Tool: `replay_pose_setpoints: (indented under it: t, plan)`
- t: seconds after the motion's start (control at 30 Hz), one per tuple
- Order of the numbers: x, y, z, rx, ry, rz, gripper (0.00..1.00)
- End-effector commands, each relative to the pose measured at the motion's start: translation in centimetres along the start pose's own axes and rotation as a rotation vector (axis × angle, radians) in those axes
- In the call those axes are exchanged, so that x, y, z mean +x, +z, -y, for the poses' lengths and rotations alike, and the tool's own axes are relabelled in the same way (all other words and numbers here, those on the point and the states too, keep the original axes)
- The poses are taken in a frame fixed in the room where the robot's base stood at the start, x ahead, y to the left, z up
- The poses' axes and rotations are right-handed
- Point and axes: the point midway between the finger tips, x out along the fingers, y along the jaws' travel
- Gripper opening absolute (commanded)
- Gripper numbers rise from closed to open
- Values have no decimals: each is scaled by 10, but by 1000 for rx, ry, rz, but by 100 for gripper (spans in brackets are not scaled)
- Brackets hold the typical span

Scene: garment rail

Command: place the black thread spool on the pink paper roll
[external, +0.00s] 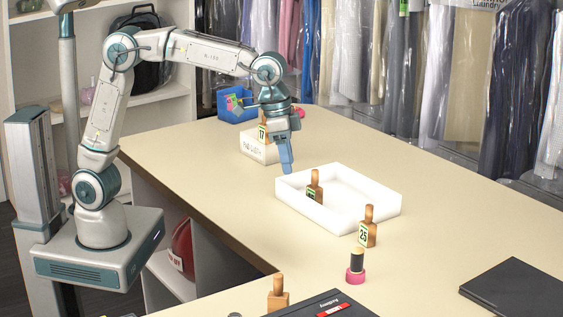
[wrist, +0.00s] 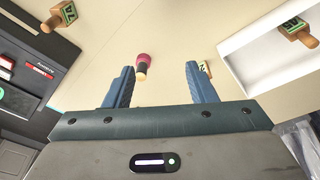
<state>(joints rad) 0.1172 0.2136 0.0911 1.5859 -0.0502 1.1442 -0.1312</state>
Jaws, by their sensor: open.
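The black thread spool (external: 357,261) stands upright on top of the pink paper roll (external: 355,277), near the front of the table. In the wrist view, the pink roll (wrist: 143,59) and the dark spool (wrist: 141,68) with its pale top end show between the fingertips, at some distance beyond them. My gripper (external: 287,172) points down, open and empty, above the table by the white tray's back left corner, well away from the spool. Its two blue fingers are spread apart in the wrist view (wrist: 160,68).
The white tray (external: 350,224) holds a wooden tagged block (external: 315,187). Another tagged block (external: 368,228) stands by its front corner, close to the spool. A black case (external: 325,304), a wooden piece (external: 278,295) and a dark folder (external: 515,287) lie toward the front.

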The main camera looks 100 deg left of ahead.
Motion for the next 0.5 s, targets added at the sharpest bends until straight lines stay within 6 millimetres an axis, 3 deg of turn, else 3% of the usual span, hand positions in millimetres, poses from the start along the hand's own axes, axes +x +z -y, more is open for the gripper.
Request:
replay_pose_setpoints:
  t: [0.03, 0.23, 0.5]
  plan:
    - [-10, 20, 7, 4, 4, -10, 51]
    - [-26, 99, 26, 34, 9, -44, 51]
    - [-17, 210, 48, 82, -4, -89, 51]
